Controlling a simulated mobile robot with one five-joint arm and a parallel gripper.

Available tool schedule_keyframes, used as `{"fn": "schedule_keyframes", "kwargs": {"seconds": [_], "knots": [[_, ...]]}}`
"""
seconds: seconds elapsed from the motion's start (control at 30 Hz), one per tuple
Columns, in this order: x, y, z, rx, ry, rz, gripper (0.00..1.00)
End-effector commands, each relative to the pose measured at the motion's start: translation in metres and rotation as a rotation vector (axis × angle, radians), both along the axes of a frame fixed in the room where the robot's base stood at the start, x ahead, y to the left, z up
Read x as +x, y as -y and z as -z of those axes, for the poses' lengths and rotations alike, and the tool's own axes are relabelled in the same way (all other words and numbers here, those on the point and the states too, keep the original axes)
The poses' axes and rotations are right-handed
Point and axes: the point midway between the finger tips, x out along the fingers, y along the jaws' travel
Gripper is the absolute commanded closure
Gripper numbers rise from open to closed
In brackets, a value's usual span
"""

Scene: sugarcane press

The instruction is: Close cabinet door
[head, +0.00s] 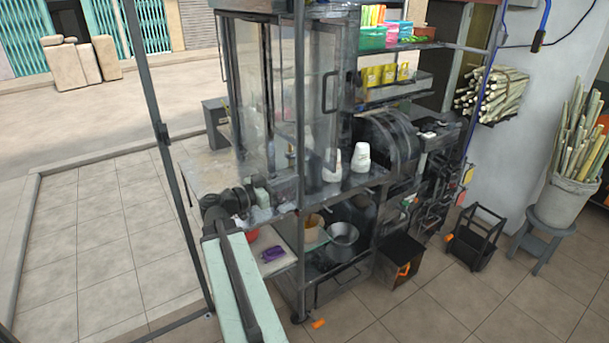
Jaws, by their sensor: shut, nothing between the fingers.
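The glass-walled cabinet (265,110) stands on the stall counter left of the press. A framed glass door panel (322,120) with a dark vertical handle (331,92) shows on its right side. A second dark handle shows at the cabinet's left edge. The clear panes overlap, so I cannot tell how far the door stands open. My gripper (262,197) is small and dark in this view, at the end of my arm, low by the cabinet's bottom left corner at counter height. It is shut and empty. I cannot tell whether it touches the cabinet or counter.
The press (385,140) is further right. A metal post (299,130) rises in front of the cabinet. A dark bin (400,262) stands below. Tiled floor lies open at left.

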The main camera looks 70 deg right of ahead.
Motion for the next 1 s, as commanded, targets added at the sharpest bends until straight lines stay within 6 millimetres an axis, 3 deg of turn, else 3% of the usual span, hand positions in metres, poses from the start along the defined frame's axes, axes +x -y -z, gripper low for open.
{"fn": "schedule_keyframes", "kwargs": {"seconds": [0.5,0.7,1.0], "knots": [[-0.055,0.092,0.000,0.000,0.000,0.003,1.00],[-0.065,0.107,0.000,0.000,0.000,0.002,1.00],[-0.066,0.108,0.000,0.000,0.000,0.001,1.00]]}}
